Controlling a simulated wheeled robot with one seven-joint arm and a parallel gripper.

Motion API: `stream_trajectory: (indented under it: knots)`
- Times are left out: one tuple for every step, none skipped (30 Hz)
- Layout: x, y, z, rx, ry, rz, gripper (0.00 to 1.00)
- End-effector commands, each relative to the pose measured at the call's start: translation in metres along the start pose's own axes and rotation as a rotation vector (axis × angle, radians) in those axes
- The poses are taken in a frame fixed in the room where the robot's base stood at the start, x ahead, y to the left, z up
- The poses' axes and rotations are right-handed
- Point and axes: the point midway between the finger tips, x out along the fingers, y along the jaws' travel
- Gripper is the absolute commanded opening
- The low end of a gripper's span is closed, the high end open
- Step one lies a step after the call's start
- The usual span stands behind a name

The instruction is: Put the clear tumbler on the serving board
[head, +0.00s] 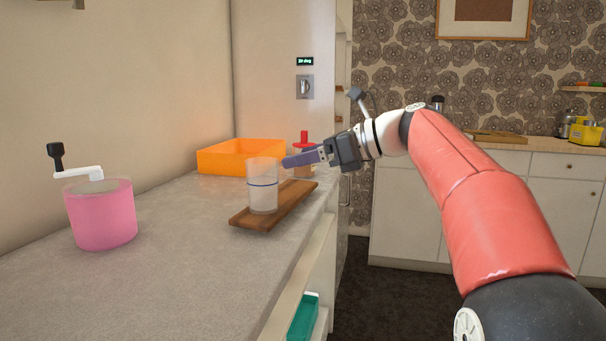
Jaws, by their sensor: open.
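The clear tumbler (262,172), with a dark blue line around it and a cloudy lower part, stands upright on the wooden serving board (298,194). The board lies near the counter's right edge. My gripper (287,161) comes in from the right, with its purple-grey fingers just right of the tumbler's upper part. It is open with nothing seen between the fingers. I cannot tell whether a finger touches the glass. The gap between the fingers is hard to see from this side.
An orange tray (222,158) and a red-topped item (304,139) stand behind the board. A pink canister with a crank (101,214) stands at the left. The counter (180,270) in front is clear. A teal container (304,318) sits on a shelf below.

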Motion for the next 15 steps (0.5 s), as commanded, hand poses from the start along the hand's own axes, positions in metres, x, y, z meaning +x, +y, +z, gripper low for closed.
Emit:
stream_trajectory:
  knots:
    - [-0.002, 0.000, 0.000, 0.000, 0.000, 0.000, 0.78]
    - [-0.002, 0.000, 0.000, 0.000, 0.000, 0.000, 0.78]
    - [-0.003, 0.000, 0.000, 0.000, 0.000, 0.000, 0.78]
    - [-0.003, 0.000, 0.000, 0.000, 0.000, 0.001, 0.78]
    - [-0.002, 0.000, 0.000, 0.000, 0.000, 0.001, 0.78]
    - [-0.002, 0.000, 0.000, 0.000, 0.000, 0.001, 0.78]
    - [-0.002, 0.000, 0.000, -0.001, 0.000, 0.001, 0.78]
    - [-0.002, 0.001, 0.000, -0.004, 0.002, 0.000, 0.78]
    - [-0.002, 0.003, -0.002, -0.016, 0.011, -0.003, 0.78]
    - [-0.001, 0.006, -0.004, -0.033, 0.023, -0.007, 0.78]
    - [0.000, 0.010, -0.008, -0.062, 0.043, -0.013, 0.78]
    - [0.001, 0.018, -0.016, -0.114, 0.078, -0.023, 0.78]
    - [0.002, 0.026, -0.023, -0.167, 0.114, -0.031, 0.78]
    - [0.002, 0.035, -0.033, -0.230, 0.157, -0.038, 0.78]
    - [0.002, 0.048, -0.049, -0.329, 0.225, -0.044, 0.78]
